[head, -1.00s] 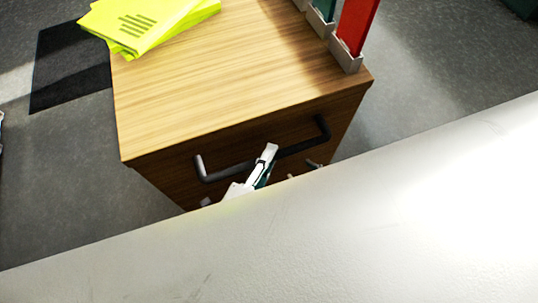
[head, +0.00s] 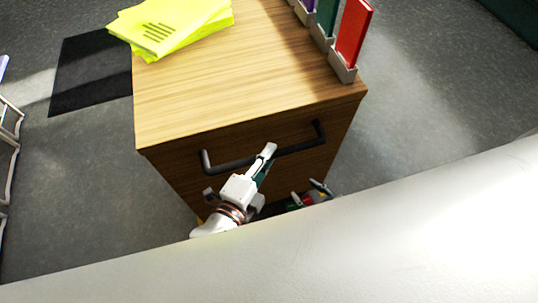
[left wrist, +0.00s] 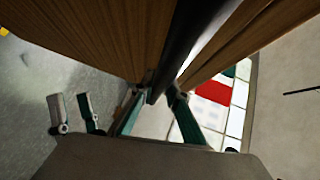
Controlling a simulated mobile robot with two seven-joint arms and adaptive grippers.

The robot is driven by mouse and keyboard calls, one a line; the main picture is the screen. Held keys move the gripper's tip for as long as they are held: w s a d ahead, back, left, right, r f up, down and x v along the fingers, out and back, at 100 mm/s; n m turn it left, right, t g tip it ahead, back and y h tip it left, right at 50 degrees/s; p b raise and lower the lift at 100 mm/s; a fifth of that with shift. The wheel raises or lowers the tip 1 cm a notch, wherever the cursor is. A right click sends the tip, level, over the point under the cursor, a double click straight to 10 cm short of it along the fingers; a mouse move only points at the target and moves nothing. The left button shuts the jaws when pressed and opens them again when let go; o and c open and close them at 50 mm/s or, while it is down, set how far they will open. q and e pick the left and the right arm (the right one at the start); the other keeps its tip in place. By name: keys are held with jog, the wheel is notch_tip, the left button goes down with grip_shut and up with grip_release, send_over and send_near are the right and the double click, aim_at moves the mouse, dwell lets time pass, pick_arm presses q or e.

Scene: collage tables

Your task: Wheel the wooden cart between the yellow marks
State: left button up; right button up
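The wooden cart (head: 235,95) stands in the upper middle of the head view, its dark bar handle (head: 228,164) on the near face. My left gripper (head: 267,152) is at the middle of that handle. In the left wrist view the dark handle (left wrist: 190,45) runs between its two fingers (left wrist: 158,98), which close on it. My right gripper (head: 309,192) is lower, to the right, close to the cart's front; its fingertips look apart, with no held object visible.
Yellow papers (head: 170,27) and upright binders, one red (head: 353,32), sit on the cart top. A dark mat (head: 92,72) lies left of the cart. A white rack (head: 10,140) stands at the left edge. Grey floor is open on both sides. A pale surface fills the foreground.

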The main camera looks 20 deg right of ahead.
pick_arm(q)
jog(key=o, duration=0.4)
pick_arm(e)
jog(key=shift+w+r, duration=0.25)
jog(key=shift+d, duration=0.1)
pick_arm(q)
jog(key=shift+s, duration=0.1)
jog(key=v, duration=1.2)
jog(key=shift+s, duration=0.15)
pick_arm(e)
jog(key=shift+s+f, duration=0.1)
jog(key=shift+s, duration=0.05)
